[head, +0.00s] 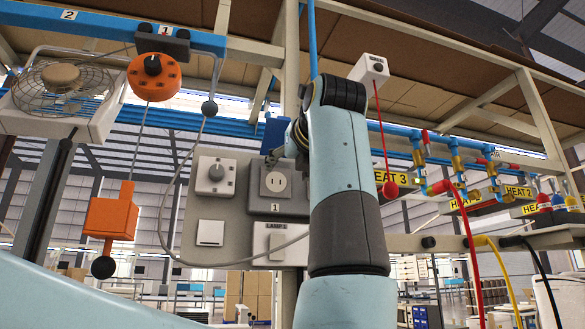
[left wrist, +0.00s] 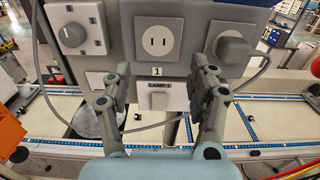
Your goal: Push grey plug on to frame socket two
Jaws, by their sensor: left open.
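The grey plug (left wrist: 234,47) is a rounded block against the right-hand round-edged plate of the grey wall panel (left wrist: 190,12) in the left wrist view. I cannot tell whether it is fully seated, and no number shows under it. The left plate is an empty two-slot socket (left wrist: 158,40) marked 1; it also shows in the head view (head: 276,182). My left gripper (left wrist: 160,70) is open and empty, its fingers spread in front of the panel, the right finger just below the plug. In the head view my left arm hides the plug and most of the gripper (head: 285,148).
A grey cable (head: 163,215) loops across the panel front. A knob (head: 216,172) and lamp switch (head: 277,243) sit near the socket. An orange block (head: 112,217) hangs left. Red cord (head: 383,140) and heat valves (head: 435,180) are right. A blue beam (head: 110,24) runs overhead.

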